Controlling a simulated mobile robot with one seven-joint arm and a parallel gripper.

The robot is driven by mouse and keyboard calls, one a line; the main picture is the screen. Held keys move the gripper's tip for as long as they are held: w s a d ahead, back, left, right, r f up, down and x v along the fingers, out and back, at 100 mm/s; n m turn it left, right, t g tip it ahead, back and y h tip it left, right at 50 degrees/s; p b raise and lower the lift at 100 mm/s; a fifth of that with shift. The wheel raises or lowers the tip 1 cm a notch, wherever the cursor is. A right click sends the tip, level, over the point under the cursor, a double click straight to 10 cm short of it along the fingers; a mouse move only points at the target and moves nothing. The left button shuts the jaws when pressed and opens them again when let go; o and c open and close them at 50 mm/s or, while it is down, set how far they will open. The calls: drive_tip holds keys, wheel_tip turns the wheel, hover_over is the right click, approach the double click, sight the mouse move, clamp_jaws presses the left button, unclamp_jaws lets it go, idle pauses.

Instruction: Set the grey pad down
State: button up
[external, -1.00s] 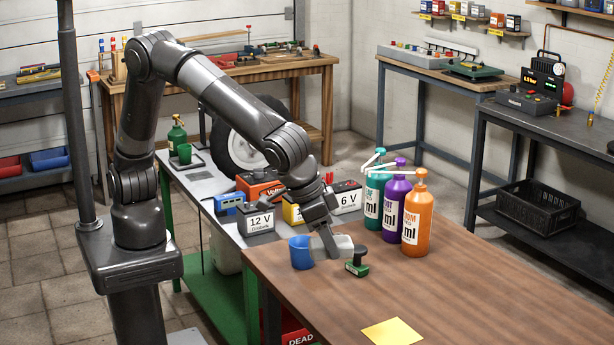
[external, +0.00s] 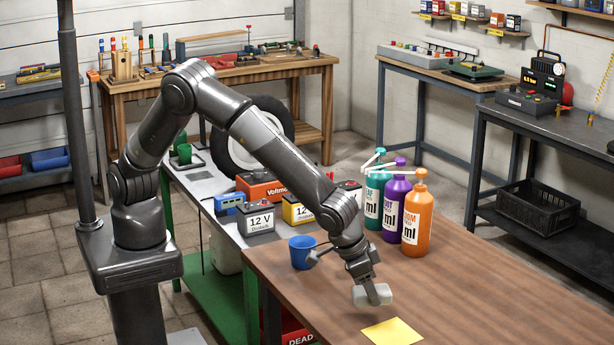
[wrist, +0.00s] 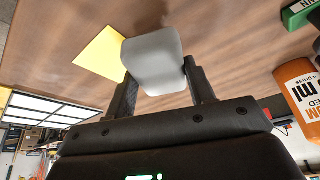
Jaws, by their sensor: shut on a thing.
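The grey pad (external: 373,296), a pale rounded block, is held between the fingers of my gripper (external: 368,284) over the wooden bench. In the wrist view the pad (wrist: 153,65) sits between both fingers of my gripper (wrist: 158,90). The external view does not clearly show whether the pad touches the bench top. A yellow square (external: 392,332) lies flat on the bench, just in front of the pad and a little right. The yellow square also shows in the wrist view (wrist: 98,52), partly behind the pad.
A blue mug (external: 301,253) stands at the bench's left edge. Teal (external: 373,205), purple (external: 394,215) and orange (external: 416,222) pump bottles stand at the back. Batteries, one yellow (external: 298,212), stand on the adjoining grey table. The wooden bench (external: 500,290) is clear on the right.

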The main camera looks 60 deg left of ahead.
sight(370, 303)
drive_tip(key=shift+w+f, duration=0.15)
drive_tip(key=shift+f, duration=1.95)
drive_tip(key=shift+f, duration=0.15)
drive_tip(key=o, duration=1)
drive_tip(key=shift+c, duration=0.2)
